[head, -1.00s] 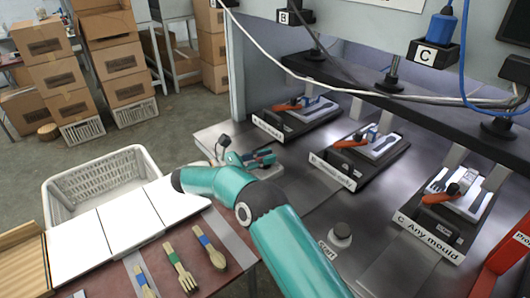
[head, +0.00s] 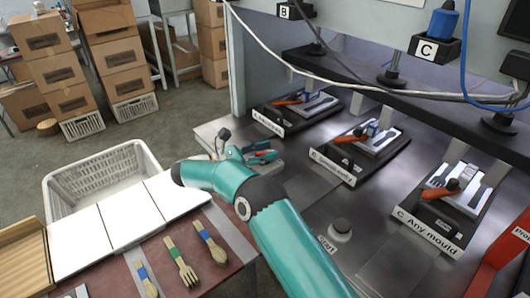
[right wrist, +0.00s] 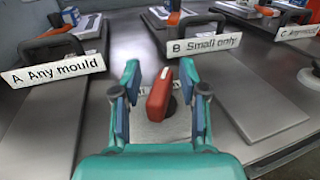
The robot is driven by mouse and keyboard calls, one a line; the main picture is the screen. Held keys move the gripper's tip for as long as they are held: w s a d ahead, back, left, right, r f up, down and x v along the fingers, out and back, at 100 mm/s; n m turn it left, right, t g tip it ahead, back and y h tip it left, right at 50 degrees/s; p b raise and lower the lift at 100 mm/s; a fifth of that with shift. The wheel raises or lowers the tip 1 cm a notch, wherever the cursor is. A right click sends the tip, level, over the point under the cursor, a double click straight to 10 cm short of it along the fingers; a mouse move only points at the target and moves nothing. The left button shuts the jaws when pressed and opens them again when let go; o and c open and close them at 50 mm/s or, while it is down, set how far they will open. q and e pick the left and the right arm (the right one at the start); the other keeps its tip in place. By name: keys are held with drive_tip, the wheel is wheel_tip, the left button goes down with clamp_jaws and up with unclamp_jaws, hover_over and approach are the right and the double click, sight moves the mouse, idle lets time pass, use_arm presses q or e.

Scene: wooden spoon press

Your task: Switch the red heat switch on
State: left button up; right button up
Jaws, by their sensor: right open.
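The red heat switch (right wrist: 159,94) shows in the right wrist view as a red lever on a grey plate (right wrist: 150,133). It stands between the two fingers of my right gripper (right wrist: 160,92), with a visible gap on each side. The gripper is open and does not grip the lever. In the head view my right gripper (head: 254,153) is at the left end of the metal bench, small and partly hidden by my own teal arm, so the switch is hard to make out there. My left gripper is not in view.
Mould stations A (head: 270,121), B (head: 333,168) and C (head: 428,234) line the bench. A round start knob (head: 341,229) is at the front. Wooden cutlery (head: 181,263) and white panels (head: 110,226) lie at the left beside a white crate (head: 75,178). Cables hang above.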

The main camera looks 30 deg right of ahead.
sight(265, 151)
wheel_tip(265, 151, up, 10)
drive_tip(key=shift+f, duration=0.15)
idle(0.7)
